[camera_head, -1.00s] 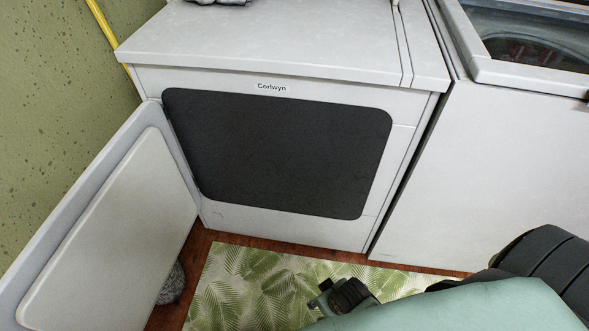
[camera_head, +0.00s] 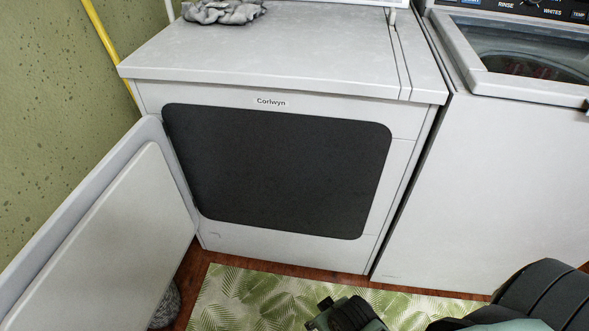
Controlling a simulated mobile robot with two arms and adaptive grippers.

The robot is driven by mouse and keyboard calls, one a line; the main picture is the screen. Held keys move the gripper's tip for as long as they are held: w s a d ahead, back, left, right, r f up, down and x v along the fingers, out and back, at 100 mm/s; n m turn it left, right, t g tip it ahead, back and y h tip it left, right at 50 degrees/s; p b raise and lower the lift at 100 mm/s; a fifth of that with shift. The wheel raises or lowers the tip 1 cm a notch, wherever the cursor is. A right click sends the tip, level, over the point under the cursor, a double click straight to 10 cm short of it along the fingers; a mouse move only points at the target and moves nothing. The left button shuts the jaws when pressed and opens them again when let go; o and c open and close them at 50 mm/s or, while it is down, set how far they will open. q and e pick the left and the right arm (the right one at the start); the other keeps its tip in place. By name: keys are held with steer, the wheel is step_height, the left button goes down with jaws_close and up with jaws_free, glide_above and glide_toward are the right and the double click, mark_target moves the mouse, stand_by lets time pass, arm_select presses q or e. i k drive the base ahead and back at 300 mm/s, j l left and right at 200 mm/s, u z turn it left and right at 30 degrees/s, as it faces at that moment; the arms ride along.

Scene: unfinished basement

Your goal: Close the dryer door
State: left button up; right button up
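The white dryer (camera_head: 290,240) stands in the middle, labelled Corlwyn. Its door (camera_head: 115,240) is swung wide open on the left, hinged at the left side of the dark opening (camera_head: 280,170). The door's inner panel faces me, and its near end runs out of the frame. Part of what looks like my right gripper (camera_head: 345,315) shows at the bottom middle, above the mat and apart from the door. Its fingers are cut off or unclear, so I cannot tell whether it is open. My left gripper is not in view.
A grey cloth (camera_head: 222,11) lies on the dryer top. A leaf-patterned mat (camera_head: 235,300) covers the floor in front. A grey lump (camera_head: 166,305) is on the floor by the door. A yellow pipe (camera_head: 108,42) runs along the wall.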

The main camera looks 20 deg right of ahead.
mark_target(108, 256)
steer(key=k+j, duration=0.1)
steer(key=j, duration=0.3)
steer(key=k+j+u, duration=0.1)
steer(key=j, duration=0.35)
steer(key=k+j, duration=0.15)
steer(key=j, duration=0.25)
